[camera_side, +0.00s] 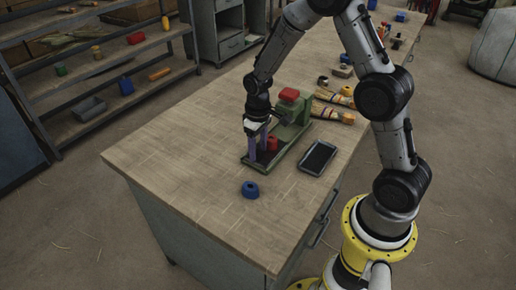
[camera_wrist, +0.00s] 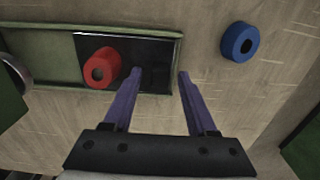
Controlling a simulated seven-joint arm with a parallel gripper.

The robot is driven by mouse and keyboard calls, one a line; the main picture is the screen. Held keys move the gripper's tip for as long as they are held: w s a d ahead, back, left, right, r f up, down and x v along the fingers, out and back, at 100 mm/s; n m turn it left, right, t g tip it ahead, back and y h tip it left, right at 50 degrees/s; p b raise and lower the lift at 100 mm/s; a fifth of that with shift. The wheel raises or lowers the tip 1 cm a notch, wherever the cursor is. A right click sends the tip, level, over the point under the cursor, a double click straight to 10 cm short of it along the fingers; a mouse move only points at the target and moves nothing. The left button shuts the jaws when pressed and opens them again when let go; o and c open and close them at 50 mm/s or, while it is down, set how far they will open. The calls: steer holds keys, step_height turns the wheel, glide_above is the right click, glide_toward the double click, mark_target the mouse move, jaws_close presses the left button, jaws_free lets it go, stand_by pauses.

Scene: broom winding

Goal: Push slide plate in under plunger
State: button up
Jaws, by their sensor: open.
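The slide plate, a flat black plate (camera_wrist: 152,52), lies at the front end of the green press's channel; its front part also shows in the side view (camera_side: 262,159). A red ring (camera_wrist: 100,70) sits on it, also seen in the side view (camera_side: 272,144). My gripper (camera_wrist: 159,72) is open, its two purple fingers apart and empty. One finger is over the plate, right of the ring; the other is near the channel's outer end. Contact cannot be told. The green press (camera_side: 291,107) has a red block on top. The plunger is not clearly visible in the side view.
A blue ring (camera_side: 250,190) lies on the bench in front of the press, also seen in the wrist view (camera_wrist: 240,42). A dark shallow tray (camera_side: 318,157) lies right of the press. Brooms (camera_side: 333,113) lie behind. The bench's left part is clear.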

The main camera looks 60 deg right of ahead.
jaws_close()
steer(key=shift+d, duration=0.1)
stand_by(1.3)
